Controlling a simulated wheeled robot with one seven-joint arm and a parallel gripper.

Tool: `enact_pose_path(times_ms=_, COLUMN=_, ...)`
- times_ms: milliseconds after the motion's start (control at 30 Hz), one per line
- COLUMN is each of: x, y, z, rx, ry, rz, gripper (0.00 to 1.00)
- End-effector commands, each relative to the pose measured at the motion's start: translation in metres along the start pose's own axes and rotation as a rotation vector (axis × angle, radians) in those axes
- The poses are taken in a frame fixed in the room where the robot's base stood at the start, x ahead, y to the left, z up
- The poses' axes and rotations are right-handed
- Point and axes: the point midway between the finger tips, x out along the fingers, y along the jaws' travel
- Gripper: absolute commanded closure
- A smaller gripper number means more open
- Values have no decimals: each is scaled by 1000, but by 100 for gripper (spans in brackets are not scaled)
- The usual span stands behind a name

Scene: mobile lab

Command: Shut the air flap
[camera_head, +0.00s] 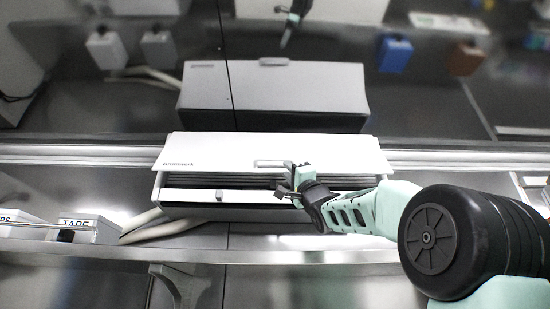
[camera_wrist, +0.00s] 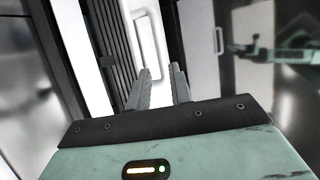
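My gripper (camera_head: 285,190) is in front of the slot, near the flap's right part. Its fingers (camera_wrist: 160,72) are apart, with nothing held between them. Whether it touches the unit is unclear.
A glossy back wall mirrors the unit (camera_head: 272,90) and my arm. White boxes, one labelled TAPE (camera_head: 90,228), stand at lower left beside pale hoses (camera_head: 165,228). A metal rail (camera_head: 70,152) runs along the wall. Open space lies in front of the unit's left half.

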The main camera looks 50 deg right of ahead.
Motion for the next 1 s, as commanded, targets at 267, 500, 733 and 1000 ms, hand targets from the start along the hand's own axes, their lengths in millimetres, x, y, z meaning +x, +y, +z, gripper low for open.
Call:
enact_pose_path(times_ms=267, x=52, y=-3, z=-2, rx=-2, ry=0, rz=2, gripper=78)
enact_pose_path(times_ms=500, x=87, y=-2, z=-2, rx=-2, ry=0, rz=2, gripper=78)
enact_pose_path(times_ms=733, x=105, y=-1, z=-1, rx=-2, ry=0, rz=0, gripper=78)
enact_pose_path(times_ms=1000, x=109, y=1, z=0, rx=-1, ry=1, rz=0, gripper=78)
